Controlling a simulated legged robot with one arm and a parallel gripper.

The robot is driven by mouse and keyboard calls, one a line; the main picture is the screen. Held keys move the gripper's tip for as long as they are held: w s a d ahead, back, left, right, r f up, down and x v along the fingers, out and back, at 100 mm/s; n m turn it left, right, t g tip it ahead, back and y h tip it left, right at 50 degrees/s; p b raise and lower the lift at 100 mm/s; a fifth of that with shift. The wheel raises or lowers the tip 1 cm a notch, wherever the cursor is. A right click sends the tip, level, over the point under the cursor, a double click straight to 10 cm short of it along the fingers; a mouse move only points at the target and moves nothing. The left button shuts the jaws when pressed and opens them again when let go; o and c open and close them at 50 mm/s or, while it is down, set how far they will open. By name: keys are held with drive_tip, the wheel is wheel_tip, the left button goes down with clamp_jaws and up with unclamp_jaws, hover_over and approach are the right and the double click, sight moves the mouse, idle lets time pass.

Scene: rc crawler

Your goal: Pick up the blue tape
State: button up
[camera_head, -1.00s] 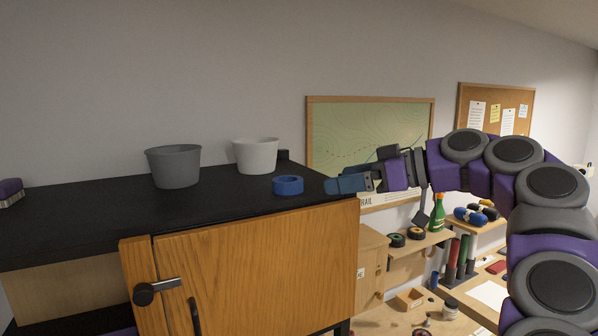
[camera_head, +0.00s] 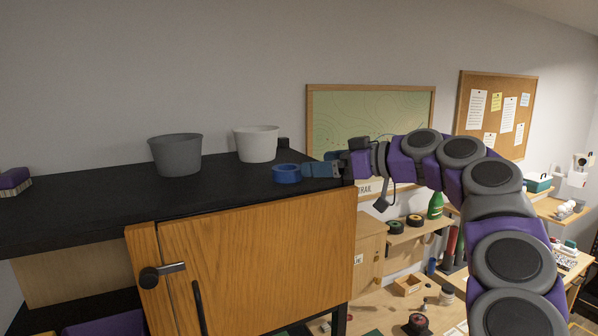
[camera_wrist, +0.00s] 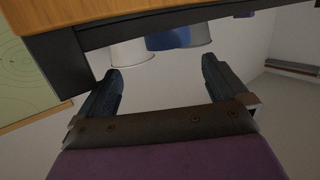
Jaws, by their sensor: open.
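The blue tape (camera_head: 286,174), a short round roll, lies flat on the black top of the wooden cabinet, near its front right. My gripper (camera_head: 308,170) comes in low from the right, its blue-grey fingertips just beside the tape's right side. In the head view I cannot tell whether they touch it. The wrist view looks upside down. There my gripper (camera_wrist: 165,75) is open and empty, its two fingers wide apart. The blue tape (camera_wrist: 168,40) shows beyond the fingertips, roughly between them, and the cabinet edge hides part of it.
A white bucket (camera_head: 256,144) stands behind the tape, and a grey bucket (camera_head: 175,156) stands to its left. The black cabinet top (camera_head: 95,202) is clear in front of them. A purple brush-like block (camera_head: 14,181) lies at far left.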

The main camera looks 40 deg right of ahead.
sight(290, 169)
drive_tip(key=shift+g, duration=0.3)
drive_tip(key=w+a, duration=0.1)
drive_tip(key=w, duration=0.1)
drive_tip(key=w+a+f, duration=0.1)
drive_tip(key=w+a, duration=0.1)
drive_tip(key=shift+a+f, duration=0.2)
drive_tip(key=shift+a, duration=0.1)
drive_tip(key=shift+w+a+r, duration=0.1)
drive_tip(key=shift+w+a, duration=0.25)
drive_tip(key=shift+w, duration=0.05)
drive_tip(key=w, duration=0.1)
drive_tip(key=w+f, duration=0.1)
drive_tip(key=w+d, duration=0.1)
drive_tip(key=shift+w+f+p, duration=0.15)
drive_tip(key=shift+w+p, duration=0.1)
drive_tip(key=shift+p, duration=0.15)
drive_tip(key=shift+w+d, duration=0.1)
drive_tip(key=shift+d, duration=0.05)
drive_tip(key=shift+s+a, duration=0.25)
drive_tip(key=shift+a, duration=0.05)
drive_tip(key=shift+c, duration=0.2)
drive_tip(key=shift+a+r, duration=0.2)
drive_tip(key=shift+a, duration=0.5)
drive_tip(key=c, duration=0.4)
drive_tip(key=shift+d, duration=0.1)
drive_tip(key=c, duration=0.3)
drive_tip(key=shift+d, duration=0.3)
drive_tip(key=c, duration=0.3)
drive_tip(key=shift+d+f, duration=0.1)
drive_tip(key=shift+d, duration=0.1)
